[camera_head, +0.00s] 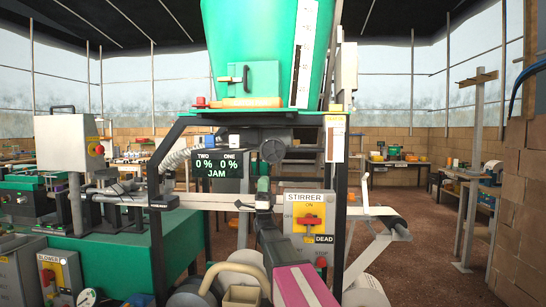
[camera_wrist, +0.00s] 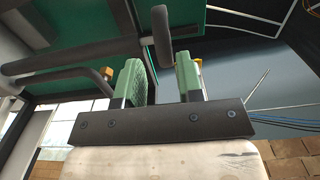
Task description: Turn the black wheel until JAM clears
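A dark round wheel (camera_head: 273,150) sits on the front of the machine under the green hopper. The display (camera_head: 218,172) left of it reads TWO 0 %, ONE 0 % and JAM. My gripper (camera_head: 263,185) is just below the wheel, its green fingers pointing up. In the wrist view my gripper (camera_wrist: 162,78) is open, with a clear gap between the green pads. A dark rounded bar (camera_wrist: 161,32), which looks like the wheel seen edge-on, stands at the gap; I cannot tell whether either finger touches it.
A grey STIRRER box (camera_head: 309,222) with a red and yellow switch and a DEAD label is right of my gripper. A black frame post (camera_head: 156,245) stands to the left. The green hopper (camera_head: 270,40) is above. A pale horizontal bar crosses near my gripper.

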